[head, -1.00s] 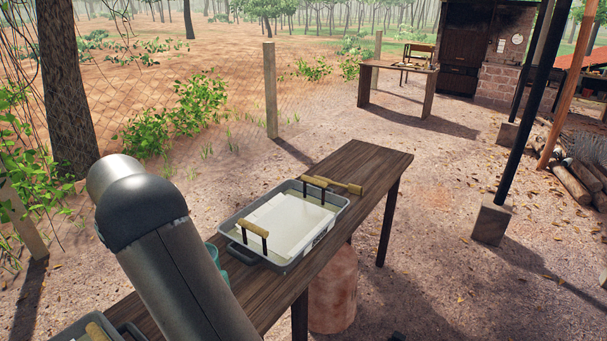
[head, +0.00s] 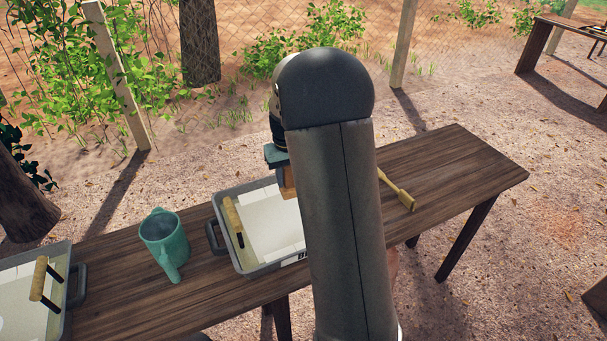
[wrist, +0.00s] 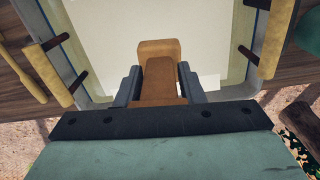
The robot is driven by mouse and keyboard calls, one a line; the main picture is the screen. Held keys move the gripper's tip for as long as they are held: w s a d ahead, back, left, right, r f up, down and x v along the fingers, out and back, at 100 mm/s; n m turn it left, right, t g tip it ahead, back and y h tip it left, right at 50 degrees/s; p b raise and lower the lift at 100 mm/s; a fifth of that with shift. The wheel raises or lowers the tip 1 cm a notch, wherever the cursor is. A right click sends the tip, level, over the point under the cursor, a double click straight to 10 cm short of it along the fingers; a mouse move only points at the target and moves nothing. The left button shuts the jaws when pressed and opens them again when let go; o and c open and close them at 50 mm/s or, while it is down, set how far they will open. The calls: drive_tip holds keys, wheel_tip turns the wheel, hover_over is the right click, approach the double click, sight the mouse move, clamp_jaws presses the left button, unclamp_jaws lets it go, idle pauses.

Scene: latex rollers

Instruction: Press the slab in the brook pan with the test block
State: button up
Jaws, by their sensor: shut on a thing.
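The grey pan (head: 243,270) on the table has a dark label starting with "B", mostly hidden by my arm. A pale slab (head: 268,222) lies in it, with white strips along its edges. In the wrist view the slab (wrist: 110,30) fills the area beneath my gripper. My gripper (wrist: 158,75) is shut on the orange-brown test block (wrist: 158,50), one finger on each side. The block (head: 288,190) also shows in the head view, over the slab's far part, partly hidden by my arm. I cannot tell whether it touches the slab.
A teal mug (head: 165,245) stands left of the pan. Another grey pan (head: 68,318) with a cork-like handle (head: 39,278) is at the left. The pan's own handles (wrist: 45,72) rise at its sides. A wooden tool (head: 397,190) lies right; the table's right end is clear.

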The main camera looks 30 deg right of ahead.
drive_tip(key=shift+s+d+f, duration=0.1)
drive_tip(key=shift+s+d, duration=0.2)
drive_tip(key=shift+s, duration=0.3)
drive_tip(key=shift+s+d+f, duration=0.1)
drive_tip(key=shift+s+d, duration=0.2)
drive_tip(key=shift+s, duration=0.25)
drive_tip(key=shift+a, duration=0.15)
drive_tip(key=shift+f, duration=0.15)
wheel_tip(320, 180, down, 10)
drive_tip(key=b, duration=0.7)
drive_tip(key=shift+r, duration=0.2)
drive_tip(key=shift+f+b, duration=0.65)
drive_tip(key=shift+b, duration=0.1)
drive_tip(key=shift+r, duration=0.1)
wheel_tip(320, 180, up, 10)
drive_tip(key=p, duration=0.6)
